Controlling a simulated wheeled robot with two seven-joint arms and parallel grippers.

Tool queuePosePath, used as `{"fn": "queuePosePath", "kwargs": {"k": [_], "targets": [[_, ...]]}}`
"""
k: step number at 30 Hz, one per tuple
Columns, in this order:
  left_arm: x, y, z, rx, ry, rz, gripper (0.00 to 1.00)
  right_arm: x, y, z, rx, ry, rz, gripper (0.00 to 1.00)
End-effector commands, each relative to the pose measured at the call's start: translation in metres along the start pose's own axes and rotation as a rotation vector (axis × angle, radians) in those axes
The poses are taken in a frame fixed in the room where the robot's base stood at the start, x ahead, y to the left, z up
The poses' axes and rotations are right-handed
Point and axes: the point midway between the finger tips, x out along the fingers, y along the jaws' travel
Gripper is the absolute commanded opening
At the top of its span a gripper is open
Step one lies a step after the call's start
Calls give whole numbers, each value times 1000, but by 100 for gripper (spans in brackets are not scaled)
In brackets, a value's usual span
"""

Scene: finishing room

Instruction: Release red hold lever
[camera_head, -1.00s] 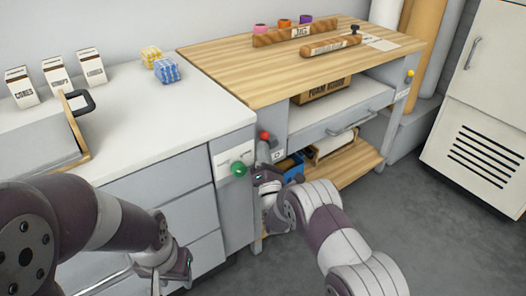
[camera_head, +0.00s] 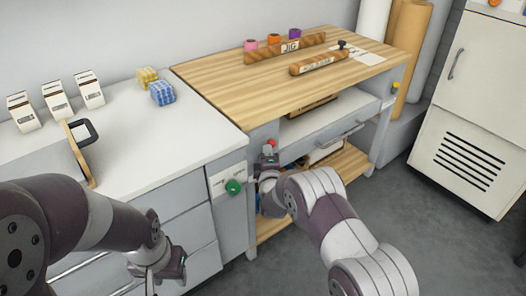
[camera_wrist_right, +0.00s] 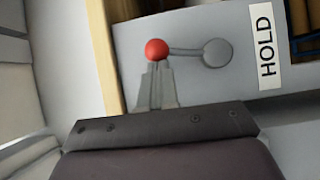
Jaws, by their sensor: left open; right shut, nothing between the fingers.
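The red hold lever has a round red knob (camera_head: 271,142) on the end face of the wooden-topped bench. In the right wrist view, the knob (camera_wrist_right: 157,49) sits on a thin grey arm running to a round grey pivot (camera_wrist_right: 217,53), beside a HOLD label (camera_wrist_right: 264,46). My right gripper (camera_head: 267,160) is shut and empty. Its fingertips (camera_wrist_right: 156,72) are right at the knob; I cannot tell whether they touch it. In the head view it hides the lever's arm. My left gripper (camera_head: 168,272) is open and empty, low before the grey drawers, away from the lever.
A green knob (camera_head: 233,187) on a pale plate is left of the lever. The wooden bench top (camera_head: 230,85) carries a jig and small spools. The white counter (camera_head: 130,125) is at left, a white cabinet (camera_head: 480,110) at right. The grey floor is clear.

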Motion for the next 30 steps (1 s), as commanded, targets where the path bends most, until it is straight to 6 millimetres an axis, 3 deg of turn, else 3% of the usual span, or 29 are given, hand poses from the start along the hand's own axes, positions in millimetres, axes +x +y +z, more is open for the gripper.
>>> {"fn": "queuePosePath", "kwargs": {"k": [6,15,30], "targets": [[-17,0,-2,0,0,0,43,8,7,13,160,-1,-107,0],[-22,0,-2,0,0,0,43,17,5,26,334,-1,-224,0],[-22,0,-3,0,0,0,43,23,2,34,335,0,-226,0]]}}
